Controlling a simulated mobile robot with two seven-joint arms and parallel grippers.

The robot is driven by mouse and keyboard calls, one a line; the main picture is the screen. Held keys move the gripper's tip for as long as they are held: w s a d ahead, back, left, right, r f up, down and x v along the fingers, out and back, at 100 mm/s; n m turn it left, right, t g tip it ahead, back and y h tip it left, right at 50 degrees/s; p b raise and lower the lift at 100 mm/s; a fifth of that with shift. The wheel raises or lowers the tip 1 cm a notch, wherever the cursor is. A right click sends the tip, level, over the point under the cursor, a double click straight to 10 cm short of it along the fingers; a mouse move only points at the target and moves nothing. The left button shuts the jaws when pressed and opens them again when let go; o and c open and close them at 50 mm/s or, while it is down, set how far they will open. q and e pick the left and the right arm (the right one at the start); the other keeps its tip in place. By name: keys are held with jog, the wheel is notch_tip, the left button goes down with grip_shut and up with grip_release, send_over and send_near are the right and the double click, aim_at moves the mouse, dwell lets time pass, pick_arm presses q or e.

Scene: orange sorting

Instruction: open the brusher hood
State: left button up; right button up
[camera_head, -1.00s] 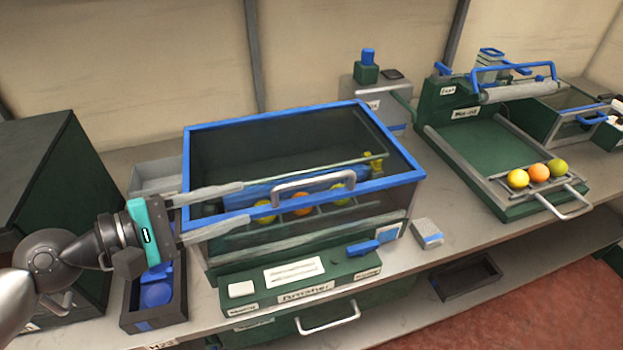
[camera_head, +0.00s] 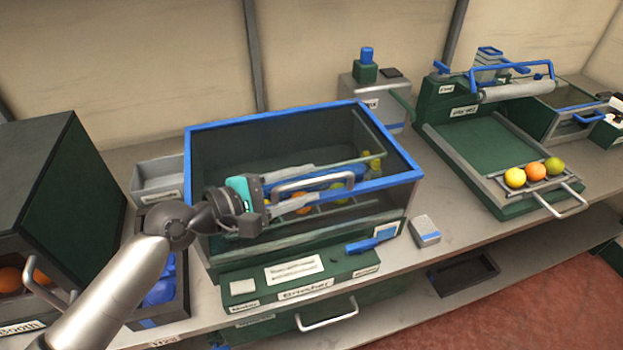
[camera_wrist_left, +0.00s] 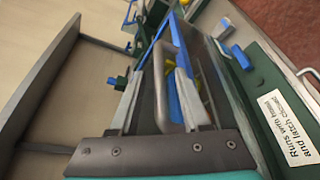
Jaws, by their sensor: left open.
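The brusher hood (camera_head: 300,115) is a clear box lid with a blue frame, and it is down over the brusher. Its grey loop handle (camera_head: 305,181) is on the upper front edge. The handle also shows in the left wrist view (camera_wrist_left: 173,50). My left gripper (camera_head: 308,185) is open at the handle, with its fingers pointing right along it. In the left wrist view the handle appears to lie between the spread fingers; contact cannot be told. Yellow and orange fruit inside is partly hidden. A blue lever (camera_head: 361,245) is on the brusher's front panel (camera_head: 300,275).
A dark green box (camera_head: 75,185) with oranges stands at left. A bin of blue items (camera_head: 160,290) sits under my left arm. A green tray unit (camera_head: 490,160) with three fruits is at right. A small grey box (camera_head: 425,230) lies right of the brusher.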

pick_arm(q)
jog(key=shift+x, duration=1.1)
jog(key=shift+c, duration=0.4)
grip_shut()
